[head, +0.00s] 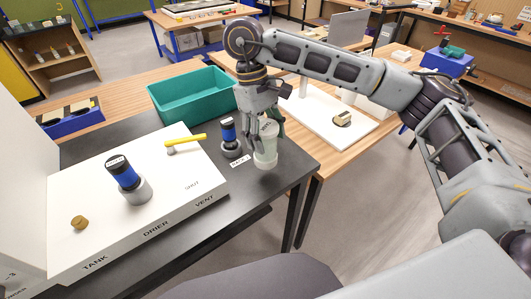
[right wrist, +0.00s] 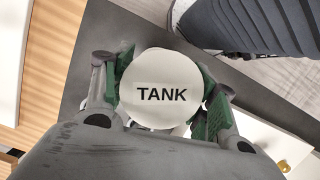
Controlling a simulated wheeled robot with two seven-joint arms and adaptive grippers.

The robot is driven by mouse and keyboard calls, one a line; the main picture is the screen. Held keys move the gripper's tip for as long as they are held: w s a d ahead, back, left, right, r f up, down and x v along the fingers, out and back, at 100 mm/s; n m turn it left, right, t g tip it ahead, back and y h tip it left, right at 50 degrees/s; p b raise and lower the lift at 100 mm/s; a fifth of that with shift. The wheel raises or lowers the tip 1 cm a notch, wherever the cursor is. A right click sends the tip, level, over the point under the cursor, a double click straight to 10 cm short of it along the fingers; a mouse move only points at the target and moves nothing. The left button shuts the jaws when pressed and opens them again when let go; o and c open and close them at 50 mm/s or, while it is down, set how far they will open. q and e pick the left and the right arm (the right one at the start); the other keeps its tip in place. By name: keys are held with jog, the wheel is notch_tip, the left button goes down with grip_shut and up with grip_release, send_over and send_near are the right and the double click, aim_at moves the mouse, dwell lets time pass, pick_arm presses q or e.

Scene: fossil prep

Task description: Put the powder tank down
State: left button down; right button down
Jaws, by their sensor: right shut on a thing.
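The powder tank (head: 265,154) is a pale, whitish cylinder near the right edge of the black bench top. My right gripper (head: 263,130) is shut on it from above, with the fingers around its upper part. In the right wrist view the tank's round white lid (right wrist: 160,90) reads TANK and sits between the green-padded fingers. The tank looks upright; I cannot tell whether its base touches the bench. My left gripper is not in view.
A blue-and-black cylinder (head: 229,132) stands just left of the tank, with a small label beside it. A white panel (head: 165,205) carries another blue cylinder (head: 124,173), a yellow-handled valve (head: 186,143) and a brown cap (head: 80,222). A teal bin (head: 185,112) is behind.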

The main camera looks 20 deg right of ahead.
jog(key=shift+w+x, duration=0.25)
jog(key=shift+x, duration=0.95)
jog(key=shift+a+f, duration=0.15)
jog(key=shift+f, duration=0.05)
jog(key=shift+w+a+p+x, duration=0.1)
jog(key=shift+w+p+x, duration=0.1)
jog(key=shift+x, duration=0.65)
jog(key=shift+w+a+p+x, duration=0.1)
jog(key=shift+w+p+x, duration=0.05)
jog(key=shift+x, duration=0.75)
jog(key=shift+f, duration=0.2)
jog(key=shift+c, duration=2.4)
grip_release()
jog(key=shift+r, duration=0.1)
jog(key=shift+b+v, duration=0.3)
jog(key=shift+v, duration=5.75)
